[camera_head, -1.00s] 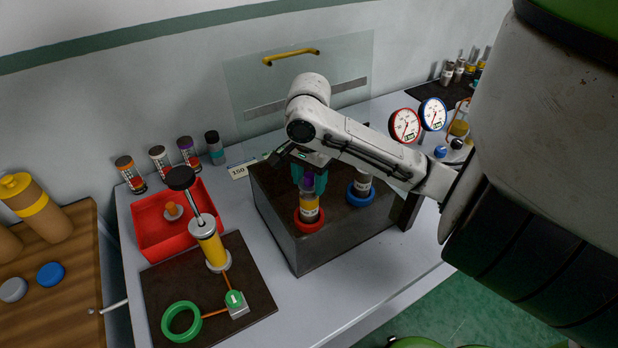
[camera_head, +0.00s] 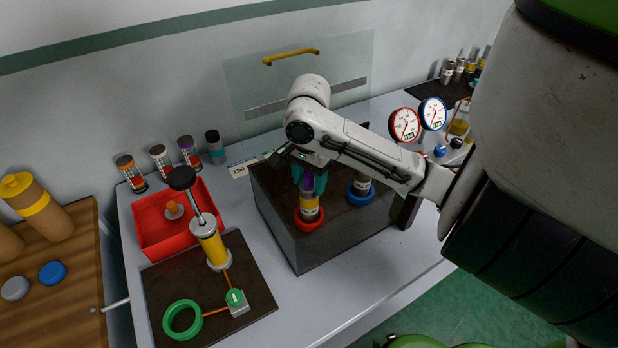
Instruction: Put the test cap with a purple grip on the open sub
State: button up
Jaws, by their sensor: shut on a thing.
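My gripper (camera_head: 309,181) points down over the dark vise block and is shut on the purple grip (camera_head: 308,183) of a test cap. The cap is at the top of a sub with a yellow band (camera_head: 309,206), which stands upright in a red ring (camera_head: 310,222). The fingers hide most of the cap, so I cannot tell whether it is fully seated. A second sub (camera_head: 362,184) stands in a blue ring (camera_head: 357,198) to the right, its top partly hidden by my arm.
The dark block (camera_head: 285,240) stands on the grey bench. To the left are a red tray (camera_head: 150,246) with an orange-knobbed cap (camera_head: 174,210), a yellow hand pump (camera_head: 211,243) and a green ring (camera_head: 182,320). Several cylinders line the wall. Two gauges (camera_head: 404,125) stand at right.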

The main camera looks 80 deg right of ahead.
aim_at(309, 175)
jog(key=shift+f+b, duration=0.8)
jog(key=shift+f, duration=0.5)
jog(key=o, duration=1.2)
jog(key=shift+r, duration=0.1)
notch_tip(309, 175, up, 11)
jog(key=shift+f+p, duration=0.15)
jog(key=shift+p, duration=1.1)
